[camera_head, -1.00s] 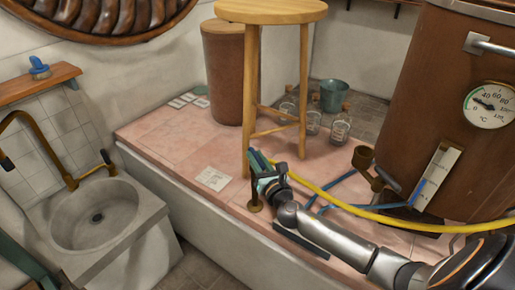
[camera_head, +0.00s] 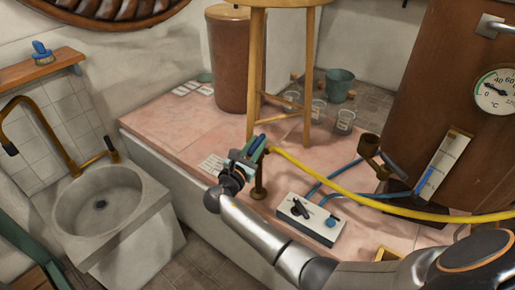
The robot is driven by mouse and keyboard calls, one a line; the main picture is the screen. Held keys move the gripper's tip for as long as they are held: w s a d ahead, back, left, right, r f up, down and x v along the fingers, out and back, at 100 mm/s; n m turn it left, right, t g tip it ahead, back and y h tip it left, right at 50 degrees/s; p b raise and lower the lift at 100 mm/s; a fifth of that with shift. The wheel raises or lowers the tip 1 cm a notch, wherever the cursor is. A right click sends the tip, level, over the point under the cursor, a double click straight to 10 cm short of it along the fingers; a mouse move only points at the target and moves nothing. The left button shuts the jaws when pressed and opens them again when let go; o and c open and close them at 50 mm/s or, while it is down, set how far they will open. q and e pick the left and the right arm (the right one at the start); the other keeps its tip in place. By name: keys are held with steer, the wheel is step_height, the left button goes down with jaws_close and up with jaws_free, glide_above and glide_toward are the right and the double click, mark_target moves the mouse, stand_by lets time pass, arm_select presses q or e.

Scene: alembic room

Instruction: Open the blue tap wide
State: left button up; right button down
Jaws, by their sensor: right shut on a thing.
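A blue knob (camera_head: 331,221), which looks like the blue tap, sits on the right part of a white box (camera_head: 316,230) on the pink tiled ledge. A black lever (camera_head: 299,208) sits beside it on the box. Blue hoses (camera_head: 350,194) run from near the box toward the brown boiler. My right gripper (camera_head: 257,148) is up and left of the box, apart from the knob. It is closed by the end of the yellow hose (camera_head: 330,188), seemingly on it; the exact contact is hidden. My left gripper is out of view.
A brass post (camera_head: 259,182) stands just below my right gripper. A wooden stool (camera_head: 254,70) and several glass jars (camera_head: 345,121) stand behind it. The brown boiler (camera_head: 425,90) is at the right. A stone sink (camera_head: 98,212) is at the left.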

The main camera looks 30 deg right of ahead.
steer(key=shift+w+m+g+h, duration=0.1)
steer(key=shift+m+g+h, duration=0.2)
steer(key=shift+m+g, duration=0.15)
steer(key=c, duration=0.8)
jaws_free()
steer(key=shift+o, duration=0.2)
